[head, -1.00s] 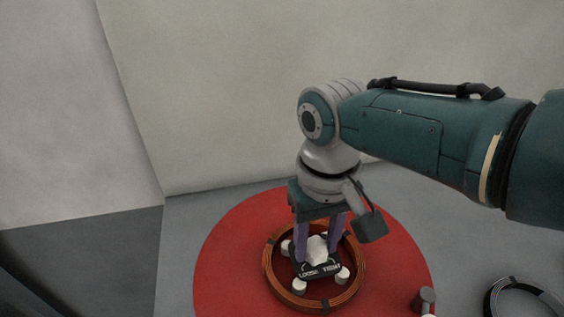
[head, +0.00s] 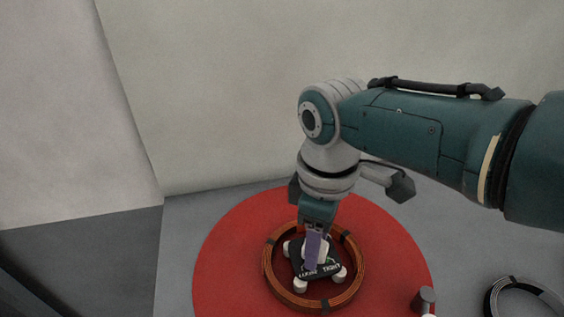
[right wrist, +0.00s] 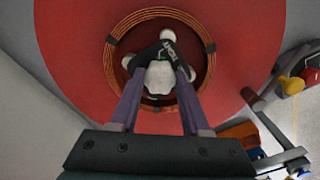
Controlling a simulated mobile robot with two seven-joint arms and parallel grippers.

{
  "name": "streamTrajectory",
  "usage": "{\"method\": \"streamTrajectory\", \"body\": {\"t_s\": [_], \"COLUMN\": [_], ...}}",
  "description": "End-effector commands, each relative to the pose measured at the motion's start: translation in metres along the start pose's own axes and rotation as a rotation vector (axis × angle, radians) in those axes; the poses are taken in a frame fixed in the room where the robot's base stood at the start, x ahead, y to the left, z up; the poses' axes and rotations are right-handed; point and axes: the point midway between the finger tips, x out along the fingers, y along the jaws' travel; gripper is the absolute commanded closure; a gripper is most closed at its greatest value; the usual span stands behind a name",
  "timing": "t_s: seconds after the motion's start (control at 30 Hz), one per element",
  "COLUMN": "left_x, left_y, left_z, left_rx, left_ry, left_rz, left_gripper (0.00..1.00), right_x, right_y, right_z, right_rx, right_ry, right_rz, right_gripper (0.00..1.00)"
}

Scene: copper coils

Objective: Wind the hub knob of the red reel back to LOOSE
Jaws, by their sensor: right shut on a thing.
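The red reel (head: 225,265) is a large flat red disc on the floor, also in the right wrist view (right wrist: 75,50). A copper coil (head: 356,278) lies on it around the black hub plate (head: 329,270), which has several white pegs and LOOSE and TIGHT lettering. My right gripper (head: 313,255) points down over the hub. Its purple fingers are shut on the pale hub knob, seen between them in the right wrist view (right wrist: 160,80). The fingers partly hide the knob and plate; I cannot read the knob's setting. My left gripper is not in view.
A dark ring-shaped coil (head: 492,300) lies on the grey floor at the right. A grey post (head: 424,298) stands near the disc's right edge. Pale walls (head: 220,90) rise behind. The right wrist view shows a yellow object (right wrist: 291,85) among clutter.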

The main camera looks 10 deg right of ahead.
Motion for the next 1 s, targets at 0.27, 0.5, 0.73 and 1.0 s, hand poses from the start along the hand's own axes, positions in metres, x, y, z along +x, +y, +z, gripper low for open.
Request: {"method": "streamTrajectory", "body": {"t_s": [0.27,0.5,0.73,1.0], "left_x": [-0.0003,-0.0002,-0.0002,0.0], "left_y": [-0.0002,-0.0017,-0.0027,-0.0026], "left_z": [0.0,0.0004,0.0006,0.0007], "left_rx": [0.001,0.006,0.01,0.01], "left_ry": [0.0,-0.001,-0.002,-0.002], "left_rz": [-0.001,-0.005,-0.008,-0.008], "left_gripper": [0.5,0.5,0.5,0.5], "right_x": [-0.0026,-0.0027,-0.0028,-0.002], "right_y": [-0.0005,-0.0004,-0.0004,-0.0002], "right_z": [-0.0019,-0.002,-0.002,-0.0014], "right_rx": [-0.107,-0.135,-0.135,-0.134], "right_ry": [0.003,0.003,0.003,0.002], "right_rz": [-0.003,-0.003,-0.002,-0.002], "right_gripper": [1.0,1.0,1.0,0.34]}}
